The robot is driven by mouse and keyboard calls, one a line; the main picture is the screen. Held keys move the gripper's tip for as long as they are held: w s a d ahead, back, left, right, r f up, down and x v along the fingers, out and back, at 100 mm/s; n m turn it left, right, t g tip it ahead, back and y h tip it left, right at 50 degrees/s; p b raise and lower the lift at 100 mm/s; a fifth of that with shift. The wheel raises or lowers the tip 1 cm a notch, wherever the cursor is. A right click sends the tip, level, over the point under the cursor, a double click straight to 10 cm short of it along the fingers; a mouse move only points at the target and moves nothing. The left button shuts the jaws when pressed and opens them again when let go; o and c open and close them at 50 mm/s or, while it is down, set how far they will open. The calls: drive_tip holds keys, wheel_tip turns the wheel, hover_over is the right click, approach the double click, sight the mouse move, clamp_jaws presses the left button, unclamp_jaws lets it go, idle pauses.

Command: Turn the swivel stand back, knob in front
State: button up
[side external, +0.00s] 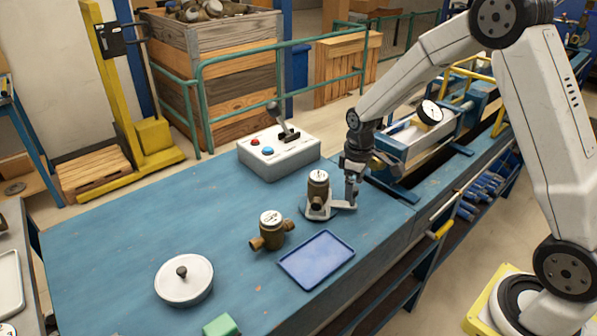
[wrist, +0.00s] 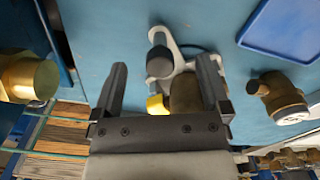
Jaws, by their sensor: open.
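The swivel stand is a light grey plate (side external: 318,213) on the blue bench, with an arm reaching right under my gripper. A brass meter (side external: 318,187) stands upright on it. In the wrist view the grey stand (wrist: 183,58) carries a dark round knob (wrist: 160,63) and the brass meter (wrist: 186,93), partly covered by a finger. My gripper (side external: 351,198) points down on the right side of the meter. In the wrist view my gripper (wrist: 163,66) is open, with the knob between its fingertips and a gap on each side. The knob is hard to make out in the side view.
A second brass meter (side external: 271,231) and a blue tray (side external: 316,260) stand in front. A white round lid-like disc (side external: 184,280) and a green block (side external: 220,325) are nearer the front. A control box (side external: 279,155) with a lever stands behind. The bench's left part is clear.

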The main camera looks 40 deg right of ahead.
drive_tip(key=shift+a, duration=0.1)
idle(0.3)
drive_tip(key=shift+s+a, duration=0.4)
drive_tip(key=shift+a, duration=0.05)
drive_tip(key=shift+s+a, duration=0.3)
drive_tip(key=shift+a, duration=0.4)
idle(0.4)
drive_tip(key=shift+s+a, duration=0.15)
drive_tip(key=shift+a, duration=0.2)
drive_tip(key=shift+s+a, duration=0.1)
drive_tip(key=shift+a, duration=0.2)
drive_tip(key=shift+s+a, duration=0.1)
drive_tip(key=shift+a, duration=0.4)
